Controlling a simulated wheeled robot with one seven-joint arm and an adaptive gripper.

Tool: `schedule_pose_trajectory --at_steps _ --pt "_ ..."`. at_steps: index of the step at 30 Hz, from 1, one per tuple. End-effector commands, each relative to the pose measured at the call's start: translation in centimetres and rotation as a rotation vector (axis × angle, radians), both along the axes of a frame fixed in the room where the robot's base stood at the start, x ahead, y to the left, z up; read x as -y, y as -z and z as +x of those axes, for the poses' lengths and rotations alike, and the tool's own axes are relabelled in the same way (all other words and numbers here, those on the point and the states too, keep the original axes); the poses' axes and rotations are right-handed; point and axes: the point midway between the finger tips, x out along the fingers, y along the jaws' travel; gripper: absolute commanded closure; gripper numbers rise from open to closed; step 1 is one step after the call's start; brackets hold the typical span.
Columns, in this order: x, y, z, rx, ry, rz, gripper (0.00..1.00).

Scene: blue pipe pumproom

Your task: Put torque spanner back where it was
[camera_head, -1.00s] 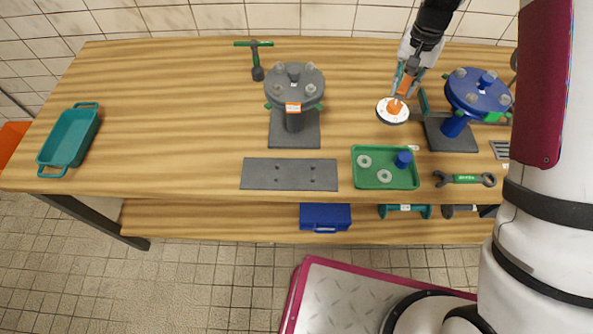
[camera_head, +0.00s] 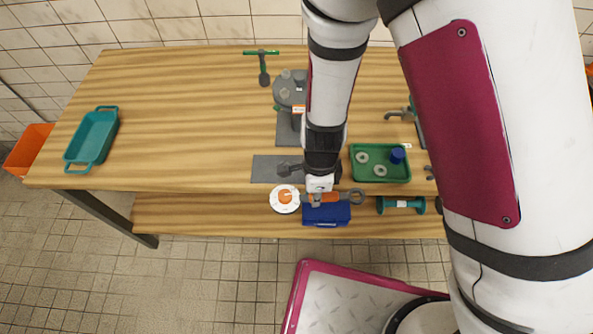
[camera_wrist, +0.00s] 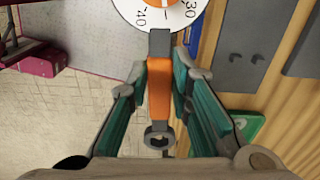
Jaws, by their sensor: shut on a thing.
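The torque spanner has an orange handle (camera_head: 324,197) and a round white dial with an orange centre (camera_head: 285,198). My gripper (camera_head: 319,188) is shut on its handle. The spanner lies roughly level in the head view, at the table's front edge, dial to the left and ring end to the right. In the wrist view the handle (camera_wrist: 159,90) stands between the two teal-padded fingers, with the numbered dial (camera_wrist: 158,8) at the top and the ring end below. My arm hides part of the right side of the bench.
The wooden bench (camera_head: 190,120) carries a grey flanged stand (camera_head: 289,88), partly hidden, a dark plate (camera_head: 264,168), a green tray (camera_head: 382,178) with washers, a green T-handle tool (camera_head: 262,62) and a teal tray (camera_head: 93,137). A blue box (camera_head: 327,215) sits below. The bench's left middle is clear.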

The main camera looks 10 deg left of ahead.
Motion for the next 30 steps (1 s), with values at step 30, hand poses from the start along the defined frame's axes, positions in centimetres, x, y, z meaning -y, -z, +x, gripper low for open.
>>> schedule_pose_trajectory --at_steps 30 --pt "-7.8 1.6 11.8 0.002 0.06 0.0 1.0"
